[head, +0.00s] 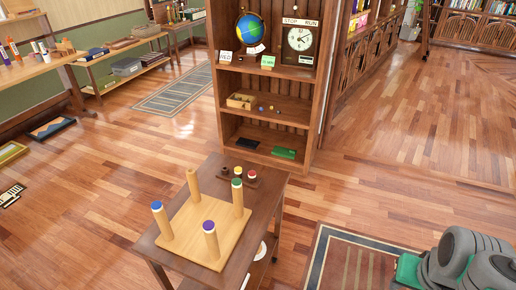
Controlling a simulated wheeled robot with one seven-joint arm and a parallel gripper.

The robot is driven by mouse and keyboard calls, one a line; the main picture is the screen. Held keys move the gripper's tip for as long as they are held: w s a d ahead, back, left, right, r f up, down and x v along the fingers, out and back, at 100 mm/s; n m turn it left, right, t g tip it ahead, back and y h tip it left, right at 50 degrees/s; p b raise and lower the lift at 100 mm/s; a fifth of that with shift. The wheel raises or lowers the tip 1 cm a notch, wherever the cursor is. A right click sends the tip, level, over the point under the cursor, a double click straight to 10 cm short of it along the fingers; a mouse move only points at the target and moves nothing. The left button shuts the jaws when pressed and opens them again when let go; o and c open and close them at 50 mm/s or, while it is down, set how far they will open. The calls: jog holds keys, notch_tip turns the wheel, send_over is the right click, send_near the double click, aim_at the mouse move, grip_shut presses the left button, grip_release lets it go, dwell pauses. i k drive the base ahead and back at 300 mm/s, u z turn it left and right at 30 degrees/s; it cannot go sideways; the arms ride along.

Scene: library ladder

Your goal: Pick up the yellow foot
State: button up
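I cannot clearly make out a yellow foot. On the small dark wooden table (160,256) lies a light wooden board (213,231) with upright legs. The front-left leg has a blue top (156,205), the front-right a purple top (209,226), the back-right a green top (237,183). The back-left leg (192,186) has a plain wooden top. Behind the board, a small dark holder (249,183) carries small caps, among them a red one (252,174), a dark one (225,171) and a pale one (238,170). My gripper is not in view; grey parts of my arm show lower right.
A bookcase (224,90) with a globe (250,29) and a clock (300,39) stands behind the table. A patterned rug (326,262) lies to the right. Side benches (125,52) line the left wall. Wooden floor (410,165) is clear at right.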

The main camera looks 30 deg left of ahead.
aim_at(238, 170)
jog(key=i, duration=2.85)
jog(key=u, duration=5.25)
jog(key=i, duration=0.5)
